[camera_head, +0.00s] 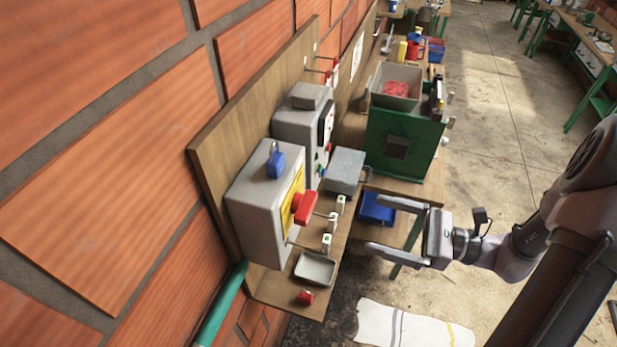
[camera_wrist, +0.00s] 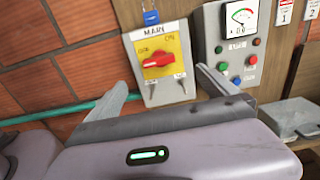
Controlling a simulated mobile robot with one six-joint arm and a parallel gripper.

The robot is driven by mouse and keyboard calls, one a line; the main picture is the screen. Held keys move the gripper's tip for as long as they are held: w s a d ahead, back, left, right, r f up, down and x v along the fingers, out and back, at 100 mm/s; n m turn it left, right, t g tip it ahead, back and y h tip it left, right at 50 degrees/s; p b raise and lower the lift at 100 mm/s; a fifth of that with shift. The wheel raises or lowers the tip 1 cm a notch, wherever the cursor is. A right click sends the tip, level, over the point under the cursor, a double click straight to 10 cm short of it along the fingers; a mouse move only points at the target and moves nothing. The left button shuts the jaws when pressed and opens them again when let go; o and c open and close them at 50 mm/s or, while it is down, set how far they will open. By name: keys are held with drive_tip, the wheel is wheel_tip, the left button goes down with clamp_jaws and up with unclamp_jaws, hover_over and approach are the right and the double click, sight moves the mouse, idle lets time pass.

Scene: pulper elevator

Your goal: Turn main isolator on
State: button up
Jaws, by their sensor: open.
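The main isolator is a grey box (camera_head: 254,222) with a yellow plate marked MAIN and a red rotary handle (camera_head: 304,207), mounted on a wooden board on the brick wall. In the wrist view the red handle (camera_wrist: 158,60) lies nearly level, tilted slightly, with ON lettered at the plate's upper right. A blue padlock (camera_head: 275,160) sits on top of the box and also shows in the wrist view (camera_wrist: 151,17). My gripper (camera_head: 370,224) is open and empty, pointing at the board, to the right of the handle and apart from it.
A second grey control box (camera_head: 300,130) with a gauge and coloured buttons is beside the isolator. A green machine (camera_head: 405,140) stands farther back. Open floor is at right.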

sight(312, 208)
drive_tip(key=p+x, duration=0.2)
drive_tip(key=x, duration=1.4)
drive_tip(key=shift+s+a+f+p, duration=0.15)
drive_tip(key=shift+a+p, duration=0.05)
drive_tip(key=shift+p, duration=0.15)
drive_tip(key=shift+c, duration=0.2)
drive_tip(key=c, duration=1.3)
